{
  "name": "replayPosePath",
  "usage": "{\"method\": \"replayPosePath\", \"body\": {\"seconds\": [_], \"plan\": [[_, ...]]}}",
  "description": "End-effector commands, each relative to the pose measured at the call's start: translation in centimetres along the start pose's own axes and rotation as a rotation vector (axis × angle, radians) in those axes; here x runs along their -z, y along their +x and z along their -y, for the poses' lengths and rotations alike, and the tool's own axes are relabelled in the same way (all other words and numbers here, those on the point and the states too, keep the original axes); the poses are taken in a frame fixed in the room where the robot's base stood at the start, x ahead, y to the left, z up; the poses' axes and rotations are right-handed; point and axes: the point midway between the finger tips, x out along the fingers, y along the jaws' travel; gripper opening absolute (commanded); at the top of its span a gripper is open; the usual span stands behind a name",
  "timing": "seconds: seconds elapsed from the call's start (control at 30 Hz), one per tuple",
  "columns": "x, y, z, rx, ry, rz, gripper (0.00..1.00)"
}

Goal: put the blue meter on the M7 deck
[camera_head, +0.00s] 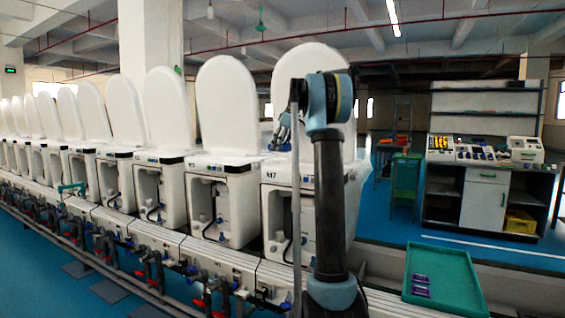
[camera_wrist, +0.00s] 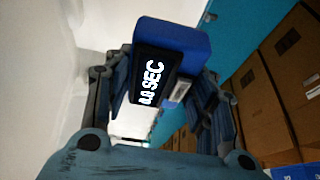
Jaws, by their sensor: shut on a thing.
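The blue meter (camera_wrist: 185,38) is in the wrist view, held tilted between the fingers of my gripper (camera_wrist: 165,78), which is shut on it. Its dark display reads like "0.0 SEC" and faces the wrist camera. In the head view my gripper (camera_head: 284,131) is partly hidden behind my arm, in front of the raised white lid of the M7 unit, and the meter cannot be told apart there. The M7 unit (camera_head: 279,205) carries its label on the front left. Its deck (camera_head: 273,168) is the top beneath the lid, partly hidden by my arm.
A row of similar white toilet units (camera_head: 222,205) runs to the left, with pipes and valves along the front. A bench (camera_head: 487,205) with devices stands behind. Brown cartons (camera_wrist: 285,75) show in the wrist view.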

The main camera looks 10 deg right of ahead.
Motion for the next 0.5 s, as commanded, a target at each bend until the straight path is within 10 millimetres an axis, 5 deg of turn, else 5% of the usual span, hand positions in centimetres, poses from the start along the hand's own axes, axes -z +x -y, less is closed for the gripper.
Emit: {"method": "replayPosePath", "body": {"seconds": [0.13,0.5], "plan": [[-0.1,0.0,-2.2,-0.001,0.002,0.000,0.20],[-1.3,3.1,-2.0,0.000,0.001,-0.001,0.20]]}}
